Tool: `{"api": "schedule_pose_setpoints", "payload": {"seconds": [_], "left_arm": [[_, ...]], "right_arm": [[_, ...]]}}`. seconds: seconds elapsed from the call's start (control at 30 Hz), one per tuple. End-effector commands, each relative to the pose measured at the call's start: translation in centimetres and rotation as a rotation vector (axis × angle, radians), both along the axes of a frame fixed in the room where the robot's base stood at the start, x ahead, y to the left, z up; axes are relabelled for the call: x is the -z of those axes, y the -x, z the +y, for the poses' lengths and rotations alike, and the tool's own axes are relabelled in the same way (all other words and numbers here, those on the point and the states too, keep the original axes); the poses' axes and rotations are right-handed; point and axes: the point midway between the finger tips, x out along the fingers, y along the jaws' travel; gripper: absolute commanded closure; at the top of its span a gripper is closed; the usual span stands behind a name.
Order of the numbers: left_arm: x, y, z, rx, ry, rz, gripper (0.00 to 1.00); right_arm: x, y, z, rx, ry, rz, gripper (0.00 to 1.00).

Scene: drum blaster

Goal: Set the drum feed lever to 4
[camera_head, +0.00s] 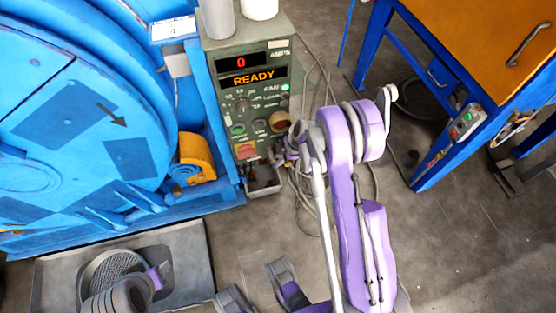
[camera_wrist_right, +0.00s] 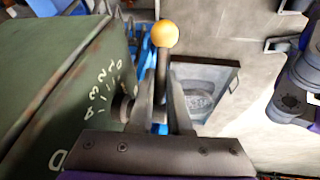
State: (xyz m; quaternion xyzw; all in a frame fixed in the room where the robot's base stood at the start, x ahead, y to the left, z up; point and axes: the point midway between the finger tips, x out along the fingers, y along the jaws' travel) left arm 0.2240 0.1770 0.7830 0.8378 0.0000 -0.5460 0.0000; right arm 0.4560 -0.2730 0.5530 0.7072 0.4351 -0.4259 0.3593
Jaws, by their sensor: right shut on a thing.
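In the right wrist view, the drum feed lever is a dark rod (camera_wrist_right: 163,70) with an orange-yellow ball knob (camera_wrist_right: 168,34). My right gripper (camera_wrist_right: 160,98) is shut on the rod below the ball. White numerals (camera_wrist_right: 102,88) run in an arc on the side of the green control box, left of the fingers. Which numeral the lever points to cannot be told. In the head view, the control box (camera_head: 226,104) shows a red 0 (camera_head: 241,62) and READY (camera_head: 253,78). My right gripper (camera_head: 291,150) is at its right side, small and partly hidden.
The big blue drum machine (camera_head: 75,130) stands left of the box. Cables (camera_head: 306,190) lie on the floor right of it. A blue-framed cabinet with an orange panel (camera_head: 485,45) stands at the right. Open floor (camera_head: 450,240) lies in front of it.

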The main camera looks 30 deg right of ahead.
Motion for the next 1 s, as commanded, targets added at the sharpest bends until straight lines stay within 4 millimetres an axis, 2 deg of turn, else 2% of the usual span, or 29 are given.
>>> {"api": "schedule_pose_setpoints", "payload": {"seconds": [0.63,1.0], "left_arm": [[0.07,0.0,0.0,0.0,0.0,0.0,0.5],[0.75,-0.01,0.0,0.0,0.0,0.003,0.5]], "right_arm": [[-0.11,0.0,-0.04,0.0,0.023,0.005,1.0],[-0.66,0.09,-0.28,-0.004,0.238,0.055,1.0]]}}
